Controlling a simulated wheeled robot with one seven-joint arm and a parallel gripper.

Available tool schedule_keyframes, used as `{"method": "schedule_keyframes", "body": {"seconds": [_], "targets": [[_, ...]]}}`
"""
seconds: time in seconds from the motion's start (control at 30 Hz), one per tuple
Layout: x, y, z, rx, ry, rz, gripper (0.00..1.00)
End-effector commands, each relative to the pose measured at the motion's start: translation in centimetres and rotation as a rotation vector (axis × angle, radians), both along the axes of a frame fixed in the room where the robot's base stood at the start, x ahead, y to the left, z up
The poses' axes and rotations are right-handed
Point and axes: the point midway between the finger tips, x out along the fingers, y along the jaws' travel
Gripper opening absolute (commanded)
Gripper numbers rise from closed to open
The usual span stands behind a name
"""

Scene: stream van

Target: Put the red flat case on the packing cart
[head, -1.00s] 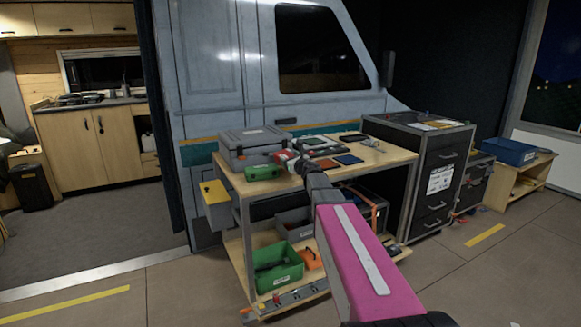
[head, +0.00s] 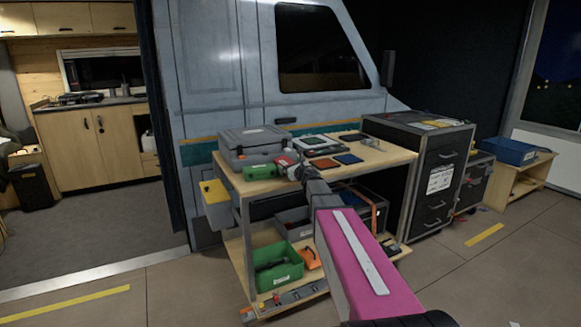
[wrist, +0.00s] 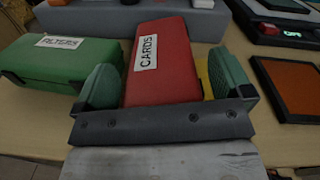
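The red flat case (wrist: 165,62), labelled "CARDS", lies on the wooden top of a two-level bench (head: 385,157) in front of the van. In the head view only a small red part shows beside my gripper (head: 292,166). In the wrist view my gripper (wrist: 165,85) has its two green fingers on either side of the near part of the case. It looks open, with a narrow gap at the right finger; contact at the left finger is unclear. I cannot tell which piece of furniture is the packing cart.
A green case (wrist: 65,60) stands close to the left finger. A grey case (head: 247,134) is behind. A drawer cabinet (head: 432,175) and low table (head: 530,178) stand right.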

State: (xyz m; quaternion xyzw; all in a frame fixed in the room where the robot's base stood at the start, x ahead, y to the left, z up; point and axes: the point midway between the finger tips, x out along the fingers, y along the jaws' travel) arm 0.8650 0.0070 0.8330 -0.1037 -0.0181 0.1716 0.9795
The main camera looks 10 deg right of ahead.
Motion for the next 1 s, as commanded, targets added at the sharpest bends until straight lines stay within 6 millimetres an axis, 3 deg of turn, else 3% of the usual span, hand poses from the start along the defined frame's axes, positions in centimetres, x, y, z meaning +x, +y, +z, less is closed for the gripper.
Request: {"method": "schedule_keyframes", "body": {"seconds": [0.27, 0.8, 1.0], "targets": [[-0.7, -0.2, 0.0, 0.0, 0.0, 0.0, 0.98], [-9.2, -3.1, 0.4, 0.001, 0.0, -0.001, 0.98], [-10.3, -3.7, 0.4, 0.002, 0.0, -0.001, 0.98]]}}
